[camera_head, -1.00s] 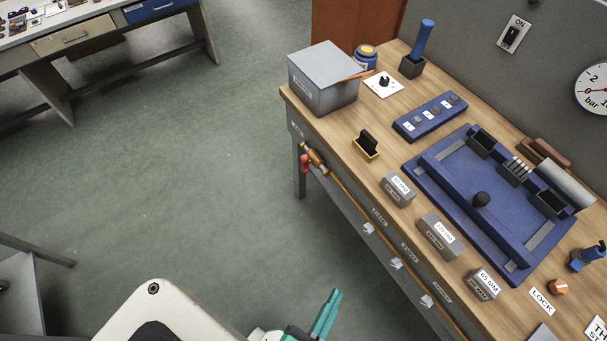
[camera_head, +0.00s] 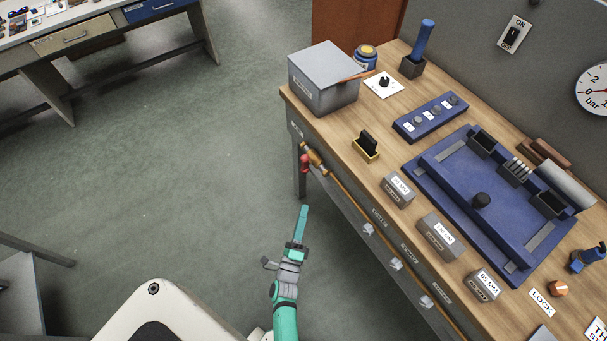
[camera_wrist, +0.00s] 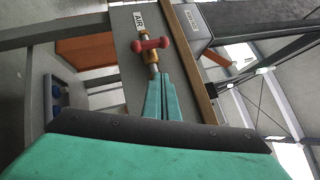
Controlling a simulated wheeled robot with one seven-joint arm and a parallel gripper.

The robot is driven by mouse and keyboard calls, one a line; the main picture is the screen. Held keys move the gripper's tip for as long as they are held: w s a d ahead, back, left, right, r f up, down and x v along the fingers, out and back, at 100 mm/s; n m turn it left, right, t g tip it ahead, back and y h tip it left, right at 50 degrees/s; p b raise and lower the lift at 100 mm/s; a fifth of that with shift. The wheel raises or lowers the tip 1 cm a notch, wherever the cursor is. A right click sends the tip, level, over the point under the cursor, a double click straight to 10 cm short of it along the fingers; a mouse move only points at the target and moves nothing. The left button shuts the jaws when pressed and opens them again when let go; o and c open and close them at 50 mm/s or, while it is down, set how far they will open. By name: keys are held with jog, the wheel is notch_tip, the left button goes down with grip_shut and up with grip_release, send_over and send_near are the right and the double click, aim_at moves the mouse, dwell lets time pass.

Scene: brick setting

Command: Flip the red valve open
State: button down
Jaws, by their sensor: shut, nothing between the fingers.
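The red valve (camera_head: 305,163) is a small red handle on a brass fitting (camera_head: 314,154) at the front left end of the workbench, on a copper-coloured pipe. In the wrist view the red handle (camera_wrist: 151,44) lies across the brass body, just beyond my fingertips. My gripper (camera_head: 304,208) is teal, shut and empty. In the head view it is below the valve in the picture, over the floor in front of the bench. In the wrist view its fingers (camera_wrist: 162,80) point up at the valve. Whether the tips touch the fitting I cannot tell.
The wooden workbench (camera_head: 345,165) carries a grey box (camera_head: 324,80), a blue fixture (camera_head: 455,205) and labelled blocks. An AIR label (camera_wrist: 139,22) is beside the valve. The floor (camera_head: 160,180) left of the bench is clear.

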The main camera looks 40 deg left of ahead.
jog(key=shift+w+a, duration=0.1)
jog(key=shift+a, duration=0.1)
send_near(305, 163)
jog(key=w+d, duration=0.2)
jog(key=w, duration=0.2)
jog(key=shift+w+a+r, duration=0.25)
jog(key=shift+a, duration=0.35)
jog(key=shift+w+a+r, duration=0.2)
jog(key=shift+w+a, duration=0.05)
jog(key=shift+a, duration=0.35)
jog(key=shift+w+a+r, duration=0.25)
jog(key=shift+a, duration=0.35)
jog(key=shift+s+a, duration=0.1)
jog(key=shift+a, duration=0.05)
